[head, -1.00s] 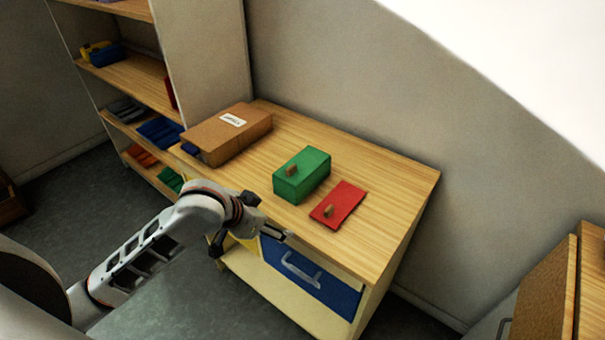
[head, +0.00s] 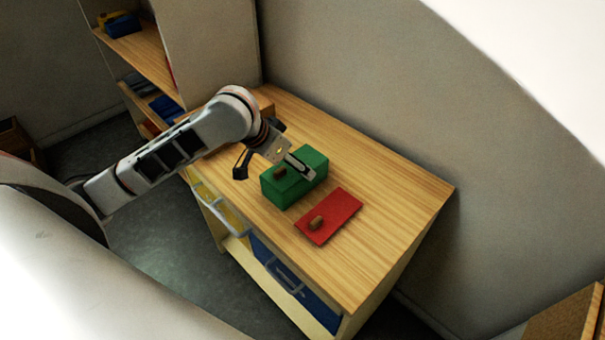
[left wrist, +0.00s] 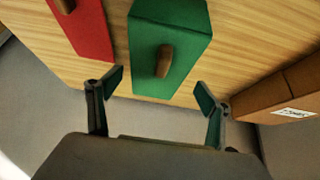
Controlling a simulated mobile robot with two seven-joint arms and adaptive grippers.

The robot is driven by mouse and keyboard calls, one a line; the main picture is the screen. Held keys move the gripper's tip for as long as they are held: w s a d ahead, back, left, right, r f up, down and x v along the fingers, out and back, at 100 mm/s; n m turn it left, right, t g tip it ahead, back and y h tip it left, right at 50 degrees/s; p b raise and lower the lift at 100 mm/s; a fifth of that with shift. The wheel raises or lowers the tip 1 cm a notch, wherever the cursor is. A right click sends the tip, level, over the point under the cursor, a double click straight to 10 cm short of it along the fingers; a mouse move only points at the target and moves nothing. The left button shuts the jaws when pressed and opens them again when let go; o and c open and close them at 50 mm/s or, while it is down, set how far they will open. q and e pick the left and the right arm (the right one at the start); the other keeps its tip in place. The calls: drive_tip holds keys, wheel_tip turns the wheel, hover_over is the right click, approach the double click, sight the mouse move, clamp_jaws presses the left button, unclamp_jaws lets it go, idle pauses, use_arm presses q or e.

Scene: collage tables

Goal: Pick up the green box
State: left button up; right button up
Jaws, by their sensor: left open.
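The green box (head: 290,187) with a small brown knob (head: 280,173) on top sits on the wooden tabletop, beside a flat red panel. My left gripper (head: 272,170) is open and empty, above the near left part of the box in the head view. In the left wrist view the green box (left wrist: 168,50) is ahead of the gripper (left wrist: 158,88), between the lines of its two fingers, with its brown knob (left wrist: 165,60) facing the camera. The fingers do not hold it. Part of the box is hidden behind a finger in the head view. My right gripper is not in view.
The flat red panel (head: 330,216) with a brown knob lies right of the box. A cardboard box (left wrist: 280,97) stands on the other side, mostly hidden by my arm in the head view. A shelf (head: 140,50) is at the back left. The tabletop's right part (head: 400,200) is clear.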

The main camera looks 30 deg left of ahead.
use_arm(q)
drive_tip(key=shift+x, duration=0.85)
drive_tip(key=shift+s+x, duration=0.1)
drive_tip(key=shift+x, duration=1.2)
drive_tip(key=shift+s+x, duration=0.15)
drive_tip(key=shift+x, duration=1.2)
drive_tip(key=shift+d, duration=0.15)
drive_tip(key=c, duration=1.2)
